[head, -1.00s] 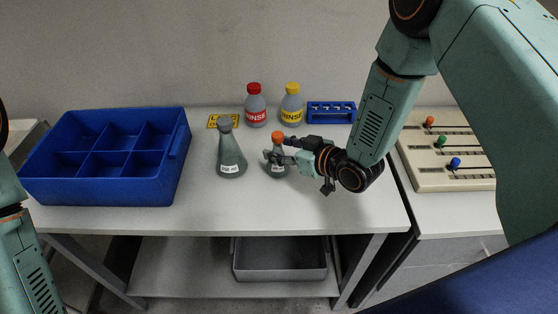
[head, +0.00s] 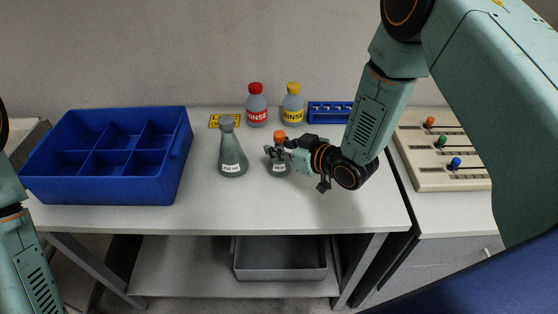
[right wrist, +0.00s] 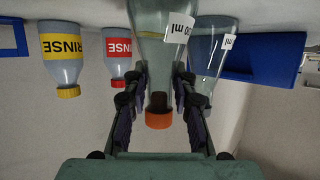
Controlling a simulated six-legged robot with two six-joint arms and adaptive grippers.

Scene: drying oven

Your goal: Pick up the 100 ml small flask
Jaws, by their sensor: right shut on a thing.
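The small flask (head: 279,168) has an orange cap and a white label and stands upright on the white table in the head view. In the right wrist view it shows upside down, with its orange cap (right wrist: 159,120) between the fingers. My right gripper (head: 277,152) comes from the right and is shut on the flask's neck, just below the cap. It also shows in the right wrist view (right wrist: 158,95). Whether the flask's base touches the table I cannot tell. My left arm shows at the left edge, but its gripper is out of view.
A larger 250 ml flask (head: 232,155) stands close to the left. Red-capped (head: 257,106) and yellow-capped (head: 292,105) rinse bottles stand behind, beside a blue rack (head: 331,112). A blue compartment crate (head: 105,190) fills the table's left. The front middle is clear.

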